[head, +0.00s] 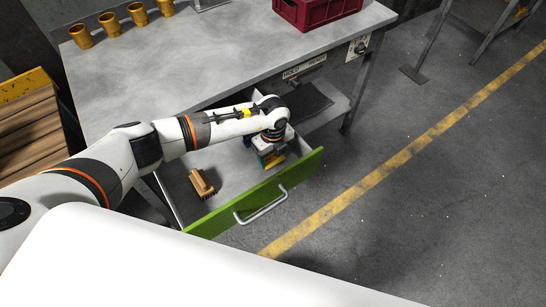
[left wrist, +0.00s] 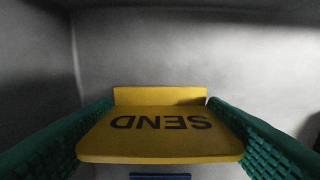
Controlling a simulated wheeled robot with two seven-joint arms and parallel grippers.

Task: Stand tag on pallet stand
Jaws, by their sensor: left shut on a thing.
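The yellow tag (left wrist: 160,138) reads SEND, upside down in the left wrist view, and has a raised yellow strip at its far edge. My left gripper (head: 271,162) is inside the open drawer and shut on the tag, with a green finger on each side. In the head view the tag is mostly hidden under the gripper. A stack of wooden slats with a yellow edge (head: 22,86) stands at the far left; I cannot tell if it is the pallet stand. My right gripper is not in view.
The drawer has a green front (head: 262,197) with a metal handle, and a wooden brush (head: 202,183) lies in it. On the grey bench (head: 205,60) stand several brass cups (head: 109,24) and a red crate (head: 312,10).

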